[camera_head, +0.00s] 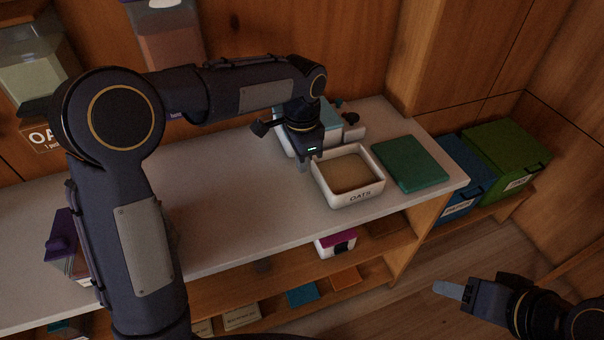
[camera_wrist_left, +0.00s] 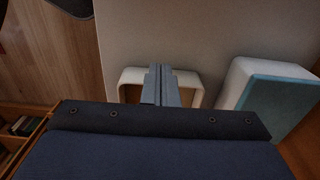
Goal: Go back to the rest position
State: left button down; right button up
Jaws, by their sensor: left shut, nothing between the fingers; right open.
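My left gripper (camera_head: 304,165) is at the end of the arm reaching over the white counter (camera_head: 230,200). In the left wrist view the shut fingers (camera_wrist_left: 162,84) are close together in front of a white-rimmed object (camera_wrist_left: 190,79). My right gripper (camera_head: 452,291) is open, low at the right over the wooden floor, away from the counter.
A blue-topped white box (camera_wrist_left: 272,98) stands beside my left gripper. Blue (camera_head: 461,173) and green (camera_head: 506,158) bins stand beyond the counter's right end. Shelves below hold several items. The floor (camera_head: 420,265) is clear.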

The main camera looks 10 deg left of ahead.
pick_arm(q)
jog(key=s+a+r+n+t+h, duration=0.2)
jog(key=s+a+r+n, duration=0.15)
jog(key=s+a, duration=0.4)
jog(key=s+a+r+n+t+h, duration=0.15)
jog(key=s+a+n, duration=0.3)
jog(key=s, duration=0.65)
jog(key=s+d+f+n+t, duration=0.1)
jog(key=s+f+n+t, duration=0.1)
jog(key=s+n, duration=0.3)
jog(key=shift+s+d+f, duration=0.25)
jog(key=shift+s, duration=0.8)
